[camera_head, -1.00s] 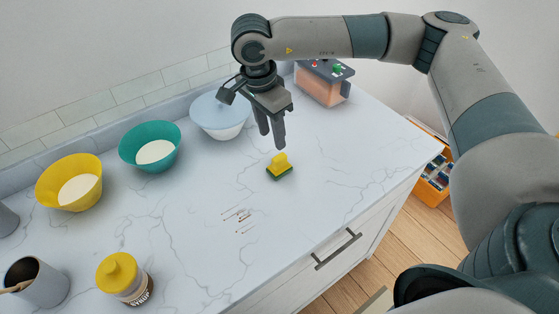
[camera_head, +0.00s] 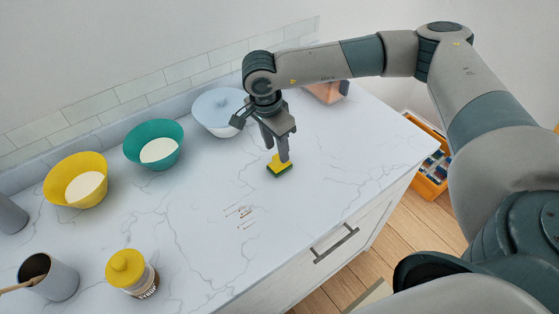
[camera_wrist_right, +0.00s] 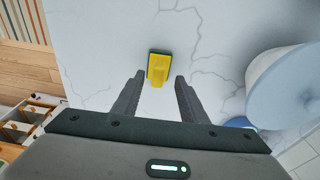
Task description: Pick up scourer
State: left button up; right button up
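The scourer (camera_head: 279,168) is a yellow block with a raised yellow grip and a green base. It lies on the marble-patterned countertop (camera_head: 200,225). In the right wrist view the scourer (camera_wrist_right: 159,68) is just beyond the fingertips, centred between them. My right gripper (camera_head: 279,158) points down at the scourer, with its fingertips close above or behind it; contact cannot be told. In the wrist view the right gripper (camera_wrist_right: 157,76) is open, its two fingers apart with nothing between them. My left gripper is not in view.
A yellow-capped syrup jar (camera_head: 131,272) and a grey cup (camera_head: 50,277) stand at front left. Brown streaks mark the counter left of the scourer.

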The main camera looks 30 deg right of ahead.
jog(key=shift+s+d+f+p, duration=0.1)
jog(key=shift+d+f+p, duration=0.25)
jog(key=shift+f+p, duration=0.35)
jog(key=shift+d+f+p, duration=0.15)
jog(key=shift+f+p, duration=0.2)
jog(key=shift+f, duration=0.9)
grip_shut()
